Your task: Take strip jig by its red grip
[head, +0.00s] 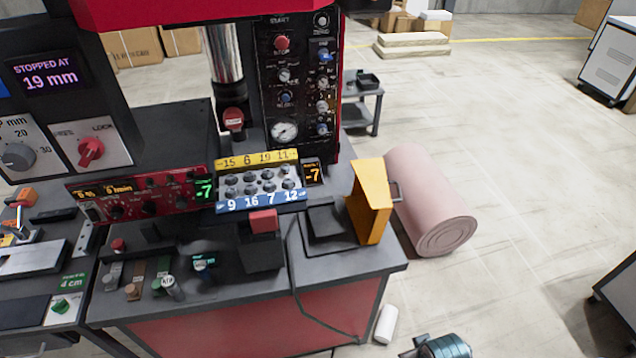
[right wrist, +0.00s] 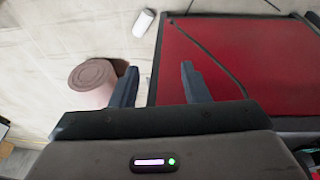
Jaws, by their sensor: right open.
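The strip jig (head: 259,184) is in the middle of the head view, on the front of the machine. It has a yellow numbered strip on top, a grey middle with rows of round studs or holes, and a blue numbered strip below. Its red grip (head: 263,220) sticks out just under the blue strip, above a black block. My right gripper (right wrist: 155,72) is open in the right wrist view, with nothing between its fingers. The cabinet's red front lies beyond it. The jig is not in that view. Neither gripper shows in the head view.
Left of the jig is a red control unit (head: 150,206); several small knobs stand in front. Right is a yellow-orange plate (head: 371,202) upright on the bench. A pink roll (head: 446,229) and a white cylinder (head: 387,323) lie on the floor. The bench's front right corner is clear.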

